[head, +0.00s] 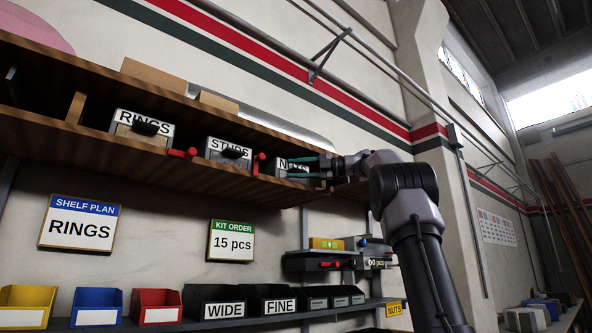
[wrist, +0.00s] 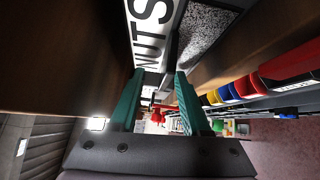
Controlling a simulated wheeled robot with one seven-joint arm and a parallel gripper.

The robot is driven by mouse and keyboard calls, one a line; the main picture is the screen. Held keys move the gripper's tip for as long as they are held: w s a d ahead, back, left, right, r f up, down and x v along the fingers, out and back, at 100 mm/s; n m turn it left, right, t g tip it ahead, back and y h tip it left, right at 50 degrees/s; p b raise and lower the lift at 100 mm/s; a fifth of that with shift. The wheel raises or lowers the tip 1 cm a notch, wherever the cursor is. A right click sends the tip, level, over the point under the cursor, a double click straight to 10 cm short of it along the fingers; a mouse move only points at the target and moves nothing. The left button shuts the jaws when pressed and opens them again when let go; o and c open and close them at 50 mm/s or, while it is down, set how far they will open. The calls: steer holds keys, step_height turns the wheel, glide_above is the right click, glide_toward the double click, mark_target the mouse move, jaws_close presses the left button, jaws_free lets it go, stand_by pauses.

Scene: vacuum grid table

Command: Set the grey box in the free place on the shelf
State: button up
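A grey box labelled NUTS (head: 283,163) sits on the upper wooden shelf (head: 60,135), the rightmost of three labelled boxes. In the wrist view its white label (wrist: 155,30) and speckled grey side (wrist: 207,28) fill the top middle, with a dark handle between them. My gripper (head: 291,168) is at the front of this box. In the wrist view my gripper (wrist: 160,72) has its two teal fingers apart, with the handle close to the right fingertip; no firm hold is visible. An open space (head: 38,95) shows at the shelf's left, beside a wooden divider (head: 76,107).
Boxes labelled RINGS (head: 143,128) and STUDS (head: 228,151) stand left of NUTS, with red parts (head: 183,152) along the shelf front. Below are signs reading RINGS (head: 79,226) and 15 pcs (head: 232,242). Coloured bins (head: 97,307) line the lower shelf.

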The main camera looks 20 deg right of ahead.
steer(key=shift+f, duration=0.1)
steer(key=shift+d, duration=0.3)
steer(key=v, duration=1)
steer(key=shift+s+d, duration=0.1)
